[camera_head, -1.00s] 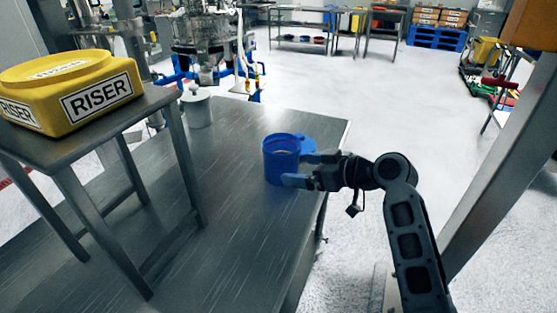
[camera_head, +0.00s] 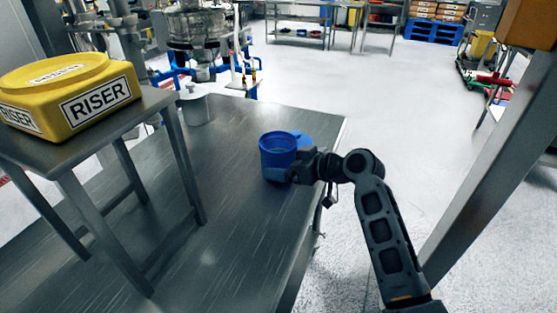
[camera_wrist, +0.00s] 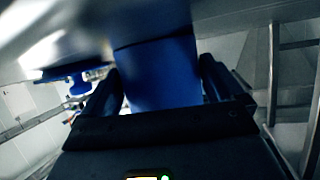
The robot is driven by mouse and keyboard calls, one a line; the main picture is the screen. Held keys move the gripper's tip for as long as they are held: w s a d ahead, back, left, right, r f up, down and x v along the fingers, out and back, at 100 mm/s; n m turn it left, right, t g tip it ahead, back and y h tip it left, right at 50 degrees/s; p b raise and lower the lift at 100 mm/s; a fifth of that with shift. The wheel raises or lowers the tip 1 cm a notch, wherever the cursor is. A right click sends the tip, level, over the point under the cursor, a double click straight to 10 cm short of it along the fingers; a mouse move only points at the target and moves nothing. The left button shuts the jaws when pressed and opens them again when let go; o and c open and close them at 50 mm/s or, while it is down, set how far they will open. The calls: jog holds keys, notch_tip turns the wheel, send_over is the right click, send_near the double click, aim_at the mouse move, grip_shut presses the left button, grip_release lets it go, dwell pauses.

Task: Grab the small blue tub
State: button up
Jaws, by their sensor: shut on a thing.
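The small blue tub (camera_head: 278,150) stands upright and open-topped near the right edge of the metal table. My gripper (camera_head: 288,172) is at its right side, shut on it. In the wrist view the blue tub (camera_wrist: 158,72) fills the space between my two fingers (camera_wrist: 160,90). A blue round piece, seemingly a lid (camera_head: 303,138), shows just behind the tub, partly hidden by it.
The metal table (camera_head: 235,225) is bare in front. A yellow RISER block (camera_head: 70,95) sits on a small raised stand at left. A lidded pale canister (camera_head: 195,106) stands at the table's back. A metal post (camera_head: 485,170) rises at right.

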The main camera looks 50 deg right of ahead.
jog(key=shift+c, duration=0.7)
jog(key=shift+r, duration=0.2)
